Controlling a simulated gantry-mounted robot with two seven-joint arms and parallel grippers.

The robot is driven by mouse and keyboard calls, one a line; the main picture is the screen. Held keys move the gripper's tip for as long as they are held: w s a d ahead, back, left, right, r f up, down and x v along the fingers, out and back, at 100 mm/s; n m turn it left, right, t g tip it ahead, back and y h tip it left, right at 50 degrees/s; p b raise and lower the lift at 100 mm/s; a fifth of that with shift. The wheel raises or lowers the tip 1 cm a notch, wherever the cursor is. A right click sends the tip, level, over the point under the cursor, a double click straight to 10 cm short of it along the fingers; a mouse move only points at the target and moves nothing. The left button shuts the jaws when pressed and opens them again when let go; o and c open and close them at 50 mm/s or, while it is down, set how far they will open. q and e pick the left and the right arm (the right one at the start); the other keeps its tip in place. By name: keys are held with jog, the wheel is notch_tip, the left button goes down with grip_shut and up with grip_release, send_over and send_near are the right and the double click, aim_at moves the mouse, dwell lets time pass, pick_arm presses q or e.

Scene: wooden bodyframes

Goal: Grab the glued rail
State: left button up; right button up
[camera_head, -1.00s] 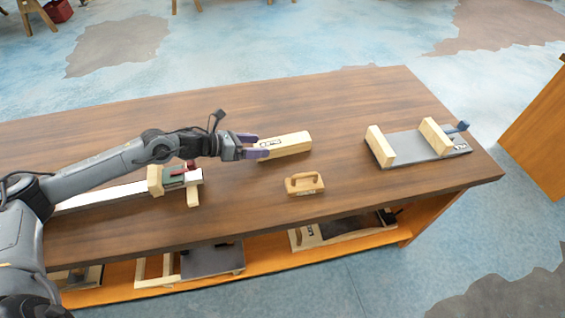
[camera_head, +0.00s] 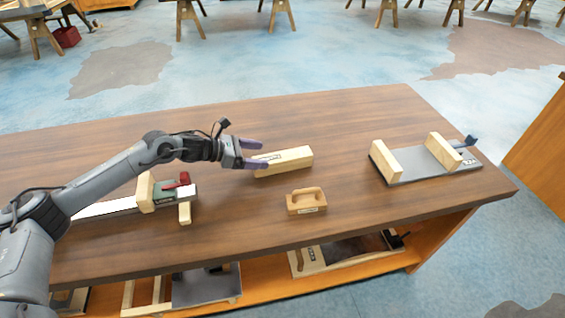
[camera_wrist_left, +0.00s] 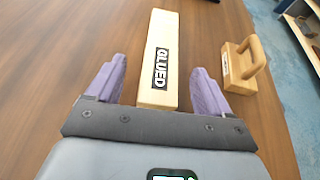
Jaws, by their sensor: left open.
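The glued rail is a pale wooden block (camera_head: 288,160) lying flat on the workbench, right of my left gripper in the head view. In the left wrist view the rail (camera_wrist_left: 160,45) shows a black "GLUED" label and points away from me, its near end between the two finger lines. My left gripper (camera_head: 256,153) is open with purple fingers; in the wrist view its fingers (camera_wrist_left: 155,85) stand on either side of the rail's near end, with gaps on both sides. It holds nothing. My right gripper is not in view.
A small wooden block with a handle (camera_head: 305,201) sits close to the rail's near side. A grey clamping board with wooden fences (camera_head: 415,165) is at the right of the bench (camera_head: 350,210). A long white-topped jig with a red clamp (camera_head: 165,190) lies at the left.

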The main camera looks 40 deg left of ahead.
aim_at(276, 157)
pick_arm(q)
jog(key=shift+b+x, duration=0.8)
jog(key=shift+x, duration=1.9)
jog(key=shift+s+f, duration=0.1)
jog(key=shift+s, duration=0.05)
jog(key=shift+c, duration=0.7)
jog(key=c, duration=1.1)
jog(key=shift+c, duration=0.3)
